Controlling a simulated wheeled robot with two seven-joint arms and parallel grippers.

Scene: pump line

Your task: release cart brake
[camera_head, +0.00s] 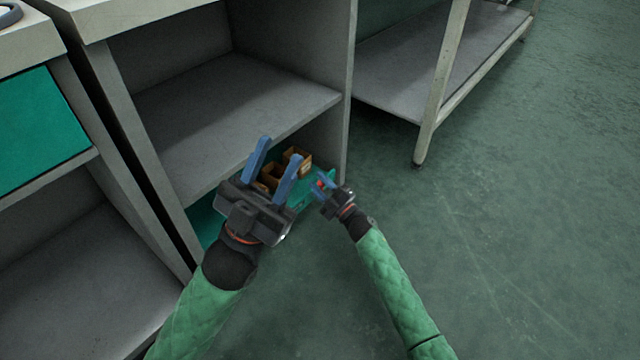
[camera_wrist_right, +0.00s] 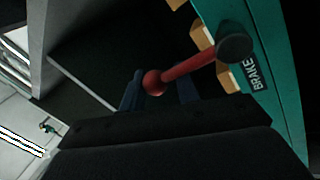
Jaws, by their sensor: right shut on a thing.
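The teal cart (camera_head: 318,190) sits low under the shelf unit, partly hidden by my left gripper. In the right wrist view its teal side (camera_wrist_right: 285,110) carries a label reading BRAKE (camera_wrist_right: 257,76). A red brake lever (camera_wrist_right: 190,68) with a round red knob (camera_wrist_right: 153,83) runs from a dark pivot (camera_wrist_right: 235,48) on that side. My right gripper (camera_head: 320,182) is at the cart's near right end, shut on the brake lever at its knob end; red shows between its fingers. My left gripper (camera_head: 282,148) is open and empty, in front of the cart.
Brown boxes (camera_head: 297,158) stand on the cart. The grey shelf (camera_head: 230,110) is above it, and the unit's side panel (camera_head: 347,90) rises behind my right gripper. A table leg (camera_head: 440,90) stands at the upper right. The green floor (camera_head: 520,230) to the right is clear.

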